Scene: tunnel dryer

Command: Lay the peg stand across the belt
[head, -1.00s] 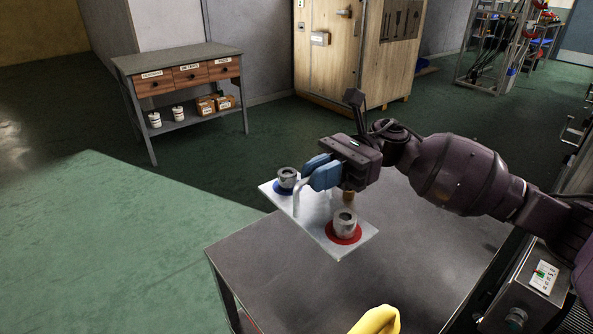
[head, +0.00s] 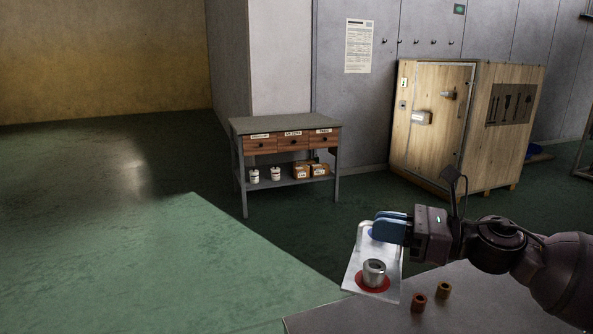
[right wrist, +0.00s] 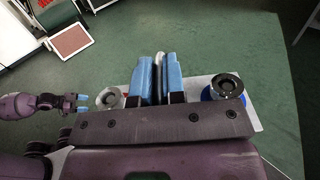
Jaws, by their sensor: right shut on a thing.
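The peg stand (head: 350,277) is a pale metal plate with an upright handle. A grey metal cylinder (head: 374,272) stands on its red disc; the blue disc is mostly hidden behind my fingers. My right gripper (head: 388,228) is shut on the handle and holds the stand roughly level, beside the table's far edge. In the right wrist view the handle (right wrist: 159,78) is between the blue fingers, with a cylinder (right wrist: 222,88) on the blue disc at right and another (right wrist: 109,98) at left. My left gripper (right wrist: 83,103) is small at the left there. No belt is identifiable.
Two small brown cylinders (head: 419,303) (head: 444,291) stand on the grey table (head: 350,316). A workbench with drawers (head: 285,123) stands farther back, with a wooden crate (head: 430,130) to its right. The green floor at left is clear.

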